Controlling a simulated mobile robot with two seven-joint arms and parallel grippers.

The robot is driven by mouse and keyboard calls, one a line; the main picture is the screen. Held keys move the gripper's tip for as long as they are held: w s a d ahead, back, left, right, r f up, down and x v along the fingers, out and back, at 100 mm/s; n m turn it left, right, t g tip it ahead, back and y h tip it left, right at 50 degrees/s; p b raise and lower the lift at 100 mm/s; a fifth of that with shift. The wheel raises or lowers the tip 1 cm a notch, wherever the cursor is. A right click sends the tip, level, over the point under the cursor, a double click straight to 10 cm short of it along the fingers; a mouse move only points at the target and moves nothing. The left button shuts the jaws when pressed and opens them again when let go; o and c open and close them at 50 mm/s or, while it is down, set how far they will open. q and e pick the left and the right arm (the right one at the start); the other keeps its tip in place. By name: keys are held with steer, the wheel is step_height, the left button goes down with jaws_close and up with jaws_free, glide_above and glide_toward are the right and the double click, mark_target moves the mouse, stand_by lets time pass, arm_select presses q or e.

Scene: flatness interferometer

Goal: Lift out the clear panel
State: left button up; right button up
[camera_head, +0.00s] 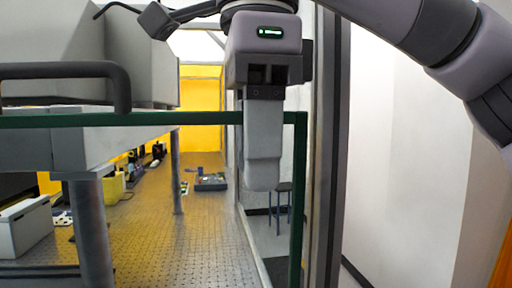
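The clear panel stands upright close to me. Its dark green top edge (205,118) runs from the left side of the view, and its green right edge (298,215) drops down at the right. The room shows through it. A dark bar handle (62,70) rises at the left and bends down to the top edge. My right gripper (263,188) points down at the panel's top right corner. Its near finger covers part of the top edge. The other finger is hidden, so the gap and any grip cannot be told. My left gripper is not in view.
A tall grey post (329,150) stands just right of the panel, with a pale wall (405,150) beyond. Behind the panel are a grey bench on legs (92,230), a perforated floor (160,240), a small dark device (210,182) and a dark stool (282,208).

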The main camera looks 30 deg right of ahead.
steer(key=shift+a+r, duration=0.1)
steer(key=shift+r, duration=2.85)
steer(key=shift+s+r, duration=0.15)
steer(key=shift+r, duration=0.45)
steer(key=shift+r, duration=0.1)
